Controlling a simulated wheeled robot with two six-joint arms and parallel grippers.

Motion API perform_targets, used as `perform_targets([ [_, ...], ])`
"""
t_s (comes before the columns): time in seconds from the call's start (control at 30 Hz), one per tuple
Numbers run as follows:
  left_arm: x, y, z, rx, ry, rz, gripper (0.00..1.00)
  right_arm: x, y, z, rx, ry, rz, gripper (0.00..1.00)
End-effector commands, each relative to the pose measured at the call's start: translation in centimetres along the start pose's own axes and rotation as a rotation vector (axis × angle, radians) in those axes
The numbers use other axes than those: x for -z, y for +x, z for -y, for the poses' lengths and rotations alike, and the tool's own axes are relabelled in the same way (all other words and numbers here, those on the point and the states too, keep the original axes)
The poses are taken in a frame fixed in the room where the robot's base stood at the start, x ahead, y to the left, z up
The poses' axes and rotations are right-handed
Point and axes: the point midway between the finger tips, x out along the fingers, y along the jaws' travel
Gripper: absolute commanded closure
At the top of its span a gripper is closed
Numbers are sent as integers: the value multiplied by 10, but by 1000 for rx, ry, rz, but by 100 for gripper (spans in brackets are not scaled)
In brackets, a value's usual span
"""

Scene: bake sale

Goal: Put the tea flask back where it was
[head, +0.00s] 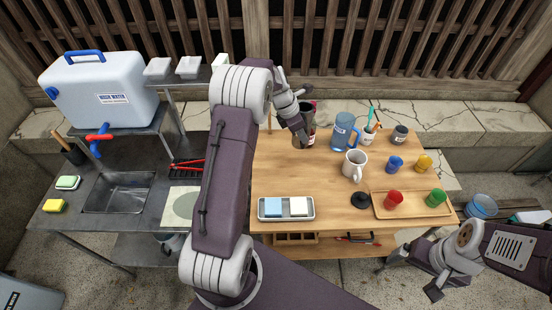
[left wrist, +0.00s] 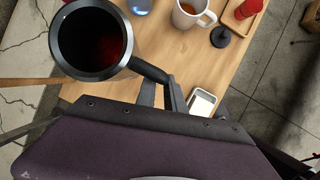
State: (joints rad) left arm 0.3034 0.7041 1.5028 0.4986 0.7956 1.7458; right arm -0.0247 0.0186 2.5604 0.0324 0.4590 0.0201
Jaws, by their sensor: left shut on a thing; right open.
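The tea flask (head: 310,107) is a dark, open-topped vessel at the back left of the wooden table. My left gripper (head: 300,128) is shut on it and partly covers it in the head view. In the left wrist view I look down into the flask (left wrist: 92,40), which holds dark reddish liquid. Its black handle (left wrist: 147,69) reaches to the fingers of my left gripper (left wrist: 162,95). I cannot tell whether the flask's base touches the table. My right gripper (head: 431,281) is open and empty, low at the right, off the table's front edge.
A blue jug (head: 342,132), white mug (head: 354,165), cup with brushes (head: 369,134) and grey cup (head: 399,135) stand right of the flask. A tray (head: 415,209) holds red and green shakers. The table's middle left is clear.

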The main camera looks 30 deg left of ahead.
Motion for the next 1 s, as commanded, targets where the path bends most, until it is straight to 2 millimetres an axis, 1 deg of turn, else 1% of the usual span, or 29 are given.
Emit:
perform_targets([
  [0.03, 12, 1, -1, -1, -5, -2, 100, 0, -1, 0, 0, 0, 0, 7],
  [0.17, 45, 5, -3, 1, -7, -1, 100, 0, -3, 0, 0, 0, 0, 7],
  [0.3, 83, 11, -6, 0, -7, -1, 100, 1, -5, 0, 0, 0, 0, 7],
  [0.4, 101, 13, -7, 0, -3, -1, 100, 1, -6, 0, 0, 0, 0, 7],
  [0.5, 110, 15, -7, -1, -1, 0, 100, 1, -6, 0, 0, 0, 0, 7],
  [0.63, 112, 17, -7, 0, 1, 0, 100, 1, -6, 0, 0, 0, 0, 7],
  [0.83, 124, 46, -7, 1, 0, -1, 100, 1, -9, 0, 0, 0, 0, 7],
  [0.9, 126, 52, -7, 0, 0, 0, 100, 1, -9, 0, 0, 0, 0, 7],
  [1.0, 126, 52, -8, -2, 2, 0, 100, 1, -9, 0, 0, 0, 0, 7],
])
